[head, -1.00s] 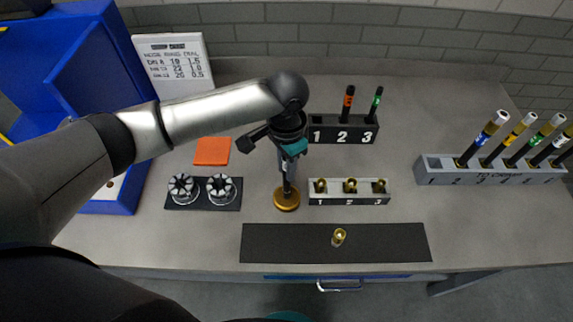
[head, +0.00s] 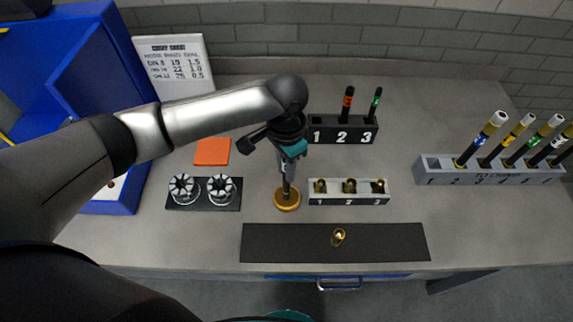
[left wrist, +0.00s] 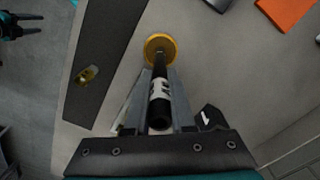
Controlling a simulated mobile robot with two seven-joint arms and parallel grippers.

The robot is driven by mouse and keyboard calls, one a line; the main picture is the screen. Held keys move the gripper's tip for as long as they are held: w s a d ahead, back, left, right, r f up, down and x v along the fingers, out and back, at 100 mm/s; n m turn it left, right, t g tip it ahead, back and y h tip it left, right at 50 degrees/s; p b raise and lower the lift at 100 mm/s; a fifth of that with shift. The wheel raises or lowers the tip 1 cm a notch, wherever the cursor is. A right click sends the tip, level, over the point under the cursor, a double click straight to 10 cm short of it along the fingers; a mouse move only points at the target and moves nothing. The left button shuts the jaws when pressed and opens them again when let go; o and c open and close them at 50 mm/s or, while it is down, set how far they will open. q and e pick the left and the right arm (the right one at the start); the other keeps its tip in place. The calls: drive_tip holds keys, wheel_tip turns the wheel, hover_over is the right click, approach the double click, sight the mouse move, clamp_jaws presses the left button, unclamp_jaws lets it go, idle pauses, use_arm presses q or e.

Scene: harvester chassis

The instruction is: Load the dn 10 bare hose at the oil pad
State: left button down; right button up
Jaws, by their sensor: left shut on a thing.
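My left gripper (head: 289,162) is shut on a black hose with a white band. In the left wrist view the hose (left wrist: 160,88) runs between the two fingers, its far end at the oil pad. The oil pad (head: 286,204) is a round golden disc on the bench; it also shows in the left wrist view (left wrist: 151,43). The hose stands nearly upright over it, and its lower end appears to meet the pad; whether it presses in I cannot tell. A dark shape at the top left of the left wrist view looks like my right gripper (left wrist: 36,24); its jaws are unclear.
A black rack (head: 343,136) holds orange-banded and green-banded hoses in slots 2 and 3; slot 1 is empty. A grey rack (head: 348,199) holds brass fittings. One brass fitting (head: 338,237) lies on the dark mat (head: 385,243). A crimp rack (head: 490,178) stands right.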

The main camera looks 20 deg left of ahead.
use_arm(q)
drive_tip(key=shift+r+p, duration=2.4)
drive_tip(key=shift+p, duration=0.3)
drive_tip(key=shift+w+r, duration=0.1)
drive_tip(key=shift+r, duration=0.95)
